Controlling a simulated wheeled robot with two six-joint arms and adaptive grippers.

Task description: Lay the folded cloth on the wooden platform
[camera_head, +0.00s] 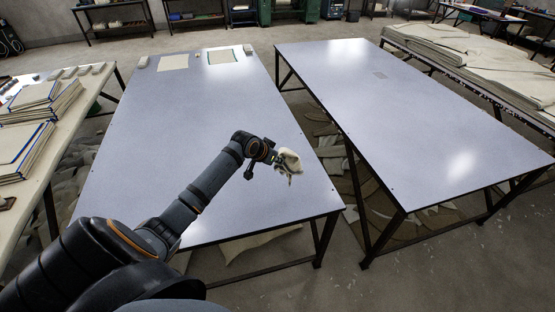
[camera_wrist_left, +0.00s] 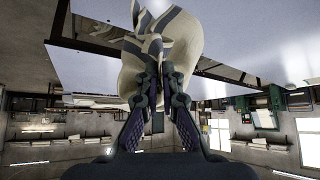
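My left gripper (camera_head: 278,160) is shut on a bunched, cream-coloured cloth (camera_head: 289,161) and holds it over the near right part of the left table (camera_head: 240,120). In the left wrist view the cloth (camera_wrist_left: 195,45) shows cream with dark grey stripes and hangs in loose, rounded folds. The fingers of my left gripper (camera_wrist_left: 160,80) close together on it there. I cannot tell from these frames whether the cloth touches the table. I cannot make out a wooden platform for certain. My right gripper is in neither view.
Two flat cloth pieces lie at the far end of the left table, one plain (camera_head: 173,62) and one with a dark edge (camera_head: 222,56). Stacks of cloth (camera_head: 30,145) lie at the left edge. Most of the left table is clear.

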